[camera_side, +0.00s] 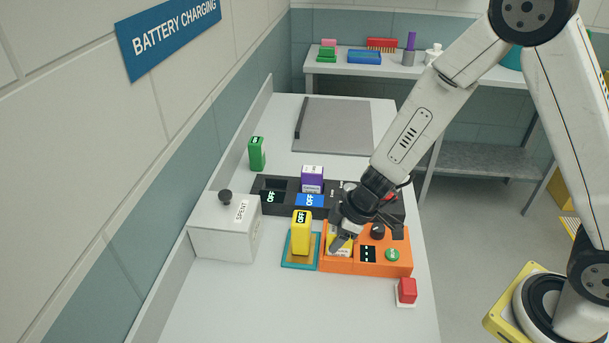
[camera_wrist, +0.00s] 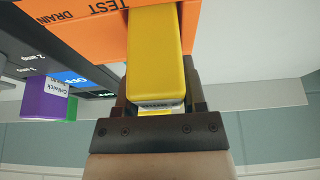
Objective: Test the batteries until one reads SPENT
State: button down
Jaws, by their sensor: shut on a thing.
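My gripper (camera_side: 343,228) is shut on a yellow battery (camera_wrist: 155,55) at the left part of the orange tester (camera_side: 345,267). In the wrist view my gripper (camera_wrist: 160,98) has a dark finger on each side of the battery, beside the printed words TEST and DRAIN. I cannot tell whether the battery is fully seated. The tester's small dark display (camera_side: 368,254) shows pale marks, not a readable word. Another yellow battery (camera_side: 301,236) stands upright on a teal-edged pad (camera_side: 289,264). A purple battery (camera_side: 312,178) stands in the black charger (camera_side: 261,187). A green battery (camera_side: 257,153) stands behind.
A white box labelled SPENT (camera_side: 222,243) with a black knob stands at the left by the wall. A red button (camera_side: 407,289) sits at the front right edge. A grey panel (camera_side: 335,126) lies at the back. The front of the bench is clear.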

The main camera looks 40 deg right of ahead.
jog(key=shift+c, duration=0.4)
grip_release()
jog(key=shift+f, duration=0.1)
jog(key=shift+r, duration=0.25)
jog(key=shift+v, duration=3.7)
jog(key=shift+s+d, duration=0.1)
